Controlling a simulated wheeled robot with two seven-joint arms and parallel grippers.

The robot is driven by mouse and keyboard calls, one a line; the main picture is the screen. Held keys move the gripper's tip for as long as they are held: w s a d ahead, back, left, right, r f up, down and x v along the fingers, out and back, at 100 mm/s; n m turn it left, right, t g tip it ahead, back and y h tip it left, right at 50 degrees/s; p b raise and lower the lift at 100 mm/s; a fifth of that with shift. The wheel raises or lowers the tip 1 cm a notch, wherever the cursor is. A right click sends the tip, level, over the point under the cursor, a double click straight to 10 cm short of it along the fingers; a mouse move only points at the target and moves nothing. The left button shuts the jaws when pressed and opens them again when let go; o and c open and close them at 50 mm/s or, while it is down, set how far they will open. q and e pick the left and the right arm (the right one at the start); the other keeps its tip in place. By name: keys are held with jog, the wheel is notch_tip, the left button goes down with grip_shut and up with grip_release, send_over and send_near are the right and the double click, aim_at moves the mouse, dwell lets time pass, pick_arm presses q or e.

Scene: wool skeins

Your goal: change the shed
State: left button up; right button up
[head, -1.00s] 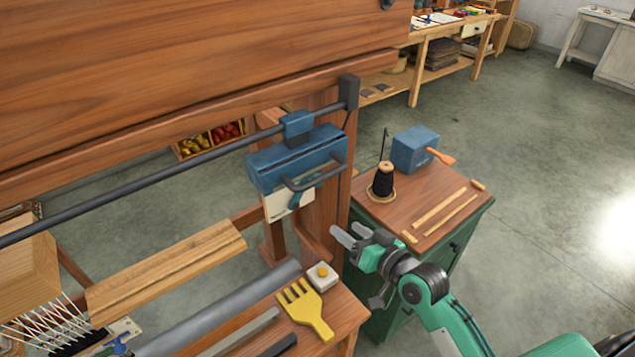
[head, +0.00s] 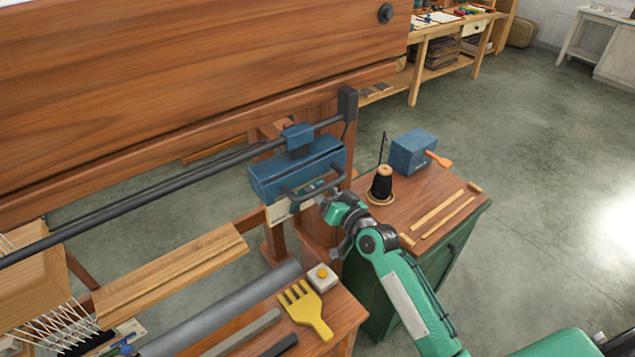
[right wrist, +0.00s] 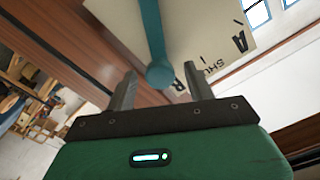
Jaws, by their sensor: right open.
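A teal shed lever (right wrist: 155,35) with a round knob hangs in front of a cream plate (right wrist: 215,30) with black lettering in the right wrist view. The plate (head: 279,210) also shows under the blue box (head: 300,168) on the loom's bar in the head view. My right gripper (right wrist: 157,82) is open, with one finger on each side of the knob; I cannot tell whether either touches it. In the head view my right gripper (head: 322,200) is beside the plate and hides most of the lever. My left gripper is not in view.
A yellow comb (head: 305,308) and a white block with a yellow button (head: 322,277) lie on the near bench. A black yarn cone (head: 382,186) and a blue box with an orange handle (head: 413,152) stand on the green cabinet. The floor to the right is clear.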

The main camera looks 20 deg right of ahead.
jog(key=shift+x, duration=1.1)
grip_shut()
